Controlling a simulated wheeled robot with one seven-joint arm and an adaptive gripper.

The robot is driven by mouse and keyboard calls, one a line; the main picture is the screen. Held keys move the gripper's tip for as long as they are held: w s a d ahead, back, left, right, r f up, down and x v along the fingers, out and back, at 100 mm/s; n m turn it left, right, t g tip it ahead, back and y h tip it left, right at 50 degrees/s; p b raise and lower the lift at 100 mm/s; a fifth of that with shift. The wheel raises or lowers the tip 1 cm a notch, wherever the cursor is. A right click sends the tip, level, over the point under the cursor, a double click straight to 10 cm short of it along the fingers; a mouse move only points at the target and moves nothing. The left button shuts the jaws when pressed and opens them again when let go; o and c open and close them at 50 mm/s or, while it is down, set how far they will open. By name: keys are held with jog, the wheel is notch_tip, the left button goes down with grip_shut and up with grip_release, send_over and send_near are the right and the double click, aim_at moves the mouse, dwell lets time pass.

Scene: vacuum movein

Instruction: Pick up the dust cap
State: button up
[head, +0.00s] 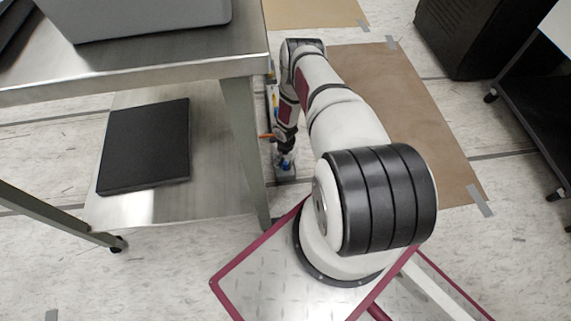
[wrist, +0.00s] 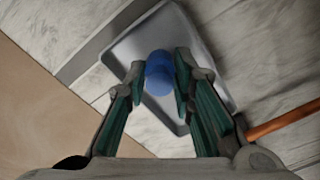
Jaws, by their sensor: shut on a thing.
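The blue dust cap (wrist: 159,72) sits between the fingertips of my gripper (wrist: 159,82) in the wrist view. The fingers are shut on it, one on each side. Behind it is a grey shallow tray (wrist: 128,50) on the floor; I cannot tell whether the cap touches it. In the head view, my gripper (head: 285,158) is low beside the metal table's leg, and a bit of blue shows at its tip. The tray (head: 287,174) shows there just under the gripper, partly hidden by my arm.
An orange rod (wrist: 285,122) lies close to the right of my gripper. The steel table (head: 150,72), with a black flat box (head: 146,146) on its lower shelf, stands close on the left. Brown sheets (head: 400,110) cover floor at right. A black cabinet (head: 490,35) stands back right.

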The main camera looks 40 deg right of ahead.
jog(key=r, duration=0.1)
jog(key=r+p, duration=0.1)
jog(key=r, duration=0.1)
jog(key=shift+s+d+r+p, duration=0.1)
jog(key=shift+s+d+p, duration=0.15)
jog(key=shift+d+p, duration=0.1)
jog(key=s+d+r+p, duration=0.1)
jog(key=s+d+p, duration=0.1)
jog(key=s+d, duration=0.8)
jog(key=shift+s+d, duration=0.15)
jog(key=shift+d, duration=0.45)
